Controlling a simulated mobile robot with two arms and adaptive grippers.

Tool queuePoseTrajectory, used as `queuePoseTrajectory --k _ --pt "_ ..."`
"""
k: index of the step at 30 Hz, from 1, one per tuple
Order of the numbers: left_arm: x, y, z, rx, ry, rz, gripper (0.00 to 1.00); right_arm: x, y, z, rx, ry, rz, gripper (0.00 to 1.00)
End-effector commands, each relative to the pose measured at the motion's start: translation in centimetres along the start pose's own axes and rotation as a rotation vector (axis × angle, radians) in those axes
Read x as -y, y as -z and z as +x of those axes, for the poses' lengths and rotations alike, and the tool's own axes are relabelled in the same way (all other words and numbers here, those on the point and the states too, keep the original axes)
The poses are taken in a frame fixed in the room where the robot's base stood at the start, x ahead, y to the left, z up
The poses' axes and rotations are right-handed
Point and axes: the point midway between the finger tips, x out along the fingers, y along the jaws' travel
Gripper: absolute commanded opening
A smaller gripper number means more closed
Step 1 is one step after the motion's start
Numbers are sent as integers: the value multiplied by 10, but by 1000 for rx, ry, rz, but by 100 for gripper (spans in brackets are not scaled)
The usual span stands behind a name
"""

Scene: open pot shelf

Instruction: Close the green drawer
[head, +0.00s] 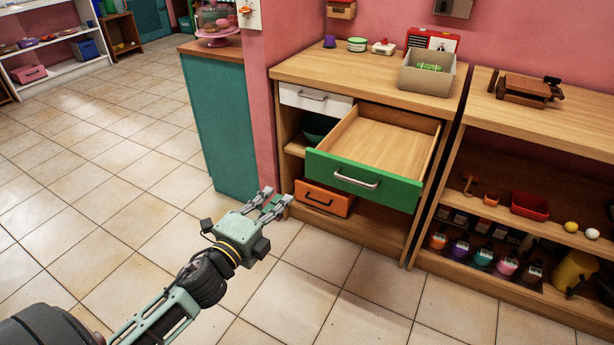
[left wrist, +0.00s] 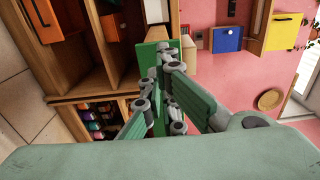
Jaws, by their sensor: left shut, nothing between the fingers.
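The green drawer (head: 363,179) is pulled well out of the wooden cabinet in the head view. Its green front has a silver handle (head: 356,179), and its wooden inside looks empty. My left gripper (head: 275,202) is shut and empty, low to the left of the green drawer front and apart from it. Its fingers point toward the cabinet near the orange drawer. In the left wrist view my left gripper (left wrist: 168,72) has its fingers together, and they hide part of the cabinet behind. My right gripper is in neither view.
A white drawer (head: 316,99) is above and an orange drawer (head: 323,198) below, slightly out. A box (head: 427,74) and small items stand on the cabinet top. A teal counter (head: 218,125) is at left, a stocked shelf (head: 540,125) at right. The tiled floor in front is clear.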

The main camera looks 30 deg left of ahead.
Motion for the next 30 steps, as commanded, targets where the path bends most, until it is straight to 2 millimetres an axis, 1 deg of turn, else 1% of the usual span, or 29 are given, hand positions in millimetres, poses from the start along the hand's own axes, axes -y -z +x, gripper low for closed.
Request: queuePoseTrajectory --k 2,12,18,21,24,30 --pt "2 0 14 0 3 0 0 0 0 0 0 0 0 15" --pt "1 -1 82 2 1 -5 0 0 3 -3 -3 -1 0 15" --pt "1 -1 112 2 0 -5 0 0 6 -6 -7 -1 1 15" --pt "0 -1 122 2 -1 -7 0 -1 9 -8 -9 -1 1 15" --pt "0 0 127 1 -2 -7 0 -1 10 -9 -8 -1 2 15" --pt "0 0 128 1 -3 -7 0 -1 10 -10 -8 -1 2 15"
